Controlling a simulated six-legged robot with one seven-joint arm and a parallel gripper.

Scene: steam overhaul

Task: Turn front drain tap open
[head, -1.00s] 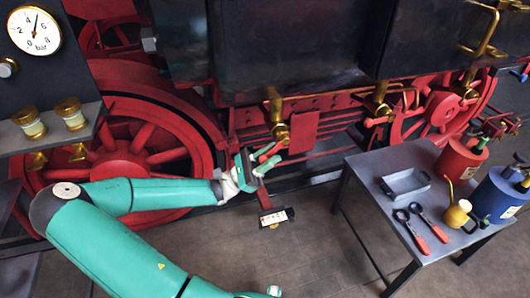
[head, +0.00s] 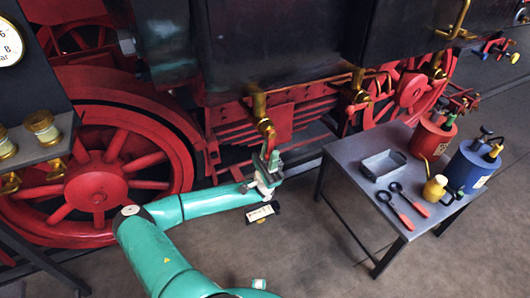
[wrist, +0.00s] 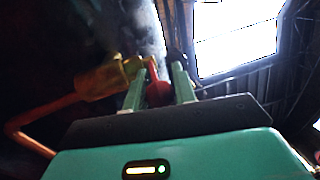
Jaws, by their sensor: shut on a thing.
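A brass drain tap (head: 265,127) hangs on a brass pipe under the dark cylinder block at mid picture. My gripper (head: 268,161) is directly below it, pointing up. In the wrist view the tap's brass body (wrist: 103,77) is left of the fingers, with a copper pipe running off to the left. My gripper (wrist: 159,88) is shut on the tap's red handle (wrist: 158,93), whose round end sits between the two green fingers. A second brass tap (head: 358,95) hangs farther right. A pale, steam-like plume shows above the fingers in the wrist view.
A grey table (head: 341,149) stands at right with a tray (head: 383,163), pliers-like tool (head: 410,203), yellow oil can (head: 434,188) and red and blue cans. A large red wheel (head: 98,187) is at left. A small labelled plate (head: 262,212) is below my gripper. Floor in front is clear.

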